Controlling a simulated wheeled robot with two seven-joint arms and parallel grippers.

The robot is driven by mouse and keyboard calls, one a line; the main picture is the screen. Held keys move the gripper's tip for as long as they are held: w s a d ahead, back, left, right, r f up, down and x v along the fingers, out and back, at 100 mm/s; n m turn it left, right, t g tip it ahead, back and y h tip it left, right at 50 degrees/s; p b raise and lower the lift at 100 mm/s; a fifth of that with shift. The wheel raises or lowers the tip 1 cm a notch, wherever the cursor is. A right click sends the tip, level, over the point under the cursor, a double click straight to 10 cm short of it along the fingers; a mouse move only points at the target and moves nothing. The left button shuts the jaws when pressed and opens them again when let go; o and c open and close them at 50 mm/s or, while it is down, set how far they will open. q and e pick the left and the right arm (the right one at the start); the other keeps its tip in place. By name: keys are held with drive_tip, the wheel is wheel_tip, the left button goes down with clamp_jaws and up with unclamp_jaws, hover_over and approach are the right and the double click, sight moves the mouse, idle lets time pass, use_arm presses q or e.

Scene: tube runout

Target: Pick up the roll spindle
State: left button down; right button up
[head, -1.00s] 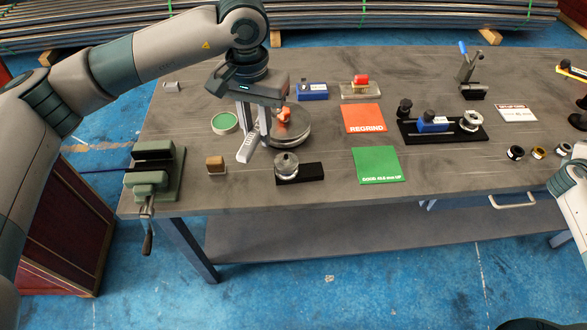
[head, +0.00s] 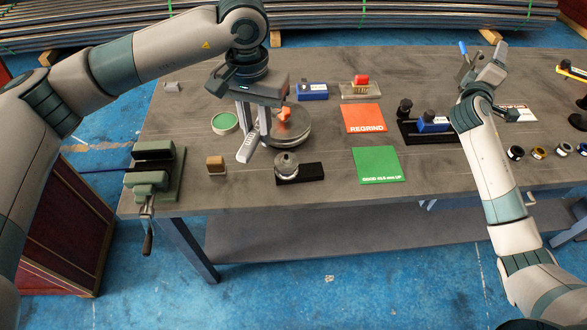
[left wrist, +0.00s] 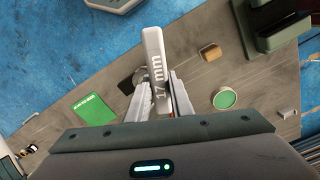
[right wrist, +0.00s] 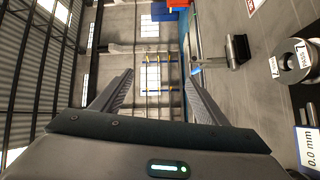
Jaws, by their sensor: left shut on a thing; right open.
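I cannot tell for sure which piece is the roll spindle; a ribbed metal round piece (head: 286,165) on a black base sits at the bench's front middle. My left gripper (head: 255,143) is shut on a pale grey bar (head: 246,153), marked "17 mm" in the left wrist view (left wrist: 154,60). It hangs just left of a round metal disc (head: 296,136) with an orange piece (head: 284,113). My right gripper (head: 499,52) is by the lever clamp (head: 466,72) at the back right. Its fingers are open and empty in the right wrist view (right wrist: 150,85).
A green vise (head: 154,170) stands at the left edge. A red REGRIND card (head: 364,118) and a green card (head: 378,165) lie mid-bench. A blue block (head: 432,123) sits on a black stand beside the right arm. Several small rings (head: 540,152) lie at right.

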drive_tip(key=a+f+n+t+y, duration=0.1)
drive_tip(key=a+f+n, duration=0.45)
drive_tip(key=a, duration=0.55)
drive_tip(key=n+t+y, duration=0.5)
drive_tip(key=n, duration=1.1)
hover_over(283, 175)
drive_tip(key=w+d, duration=0.4)
drive_tip(key=d, duration=0.2)
wheel_tip(283, 175, down, 3)
drive_tip(key=s+a+f+n+g, duration=0.1)
drive_tip(key=s+a+f, duration=0.1)
drive_tip(key=s+f, duration=0.1)
drive_tip(key=s+a+f+n+g+y, duration=0.1)
drive_tip(key=s+a+f, duration=0.1)
drive_tip(key=s+f, duration=0.1)
drive_tip(key=s+a+f+n, duration=0.2)
drive_tip(key=a, duration=0.1)
drive_tip(key=shift+s+f+g+y, duration=0.4)
drive_tip(key=shift+w+d, duration=0.1)
drive_tip(key=w, duration=0.3)
drive_tip(key=w+d, duration=0.1)
drive_tip(key=w, duration=0.2)
drive_tip(key=shift+w+d, duration=0.15)
drive_tip(key=shift+w, duration=0.15)
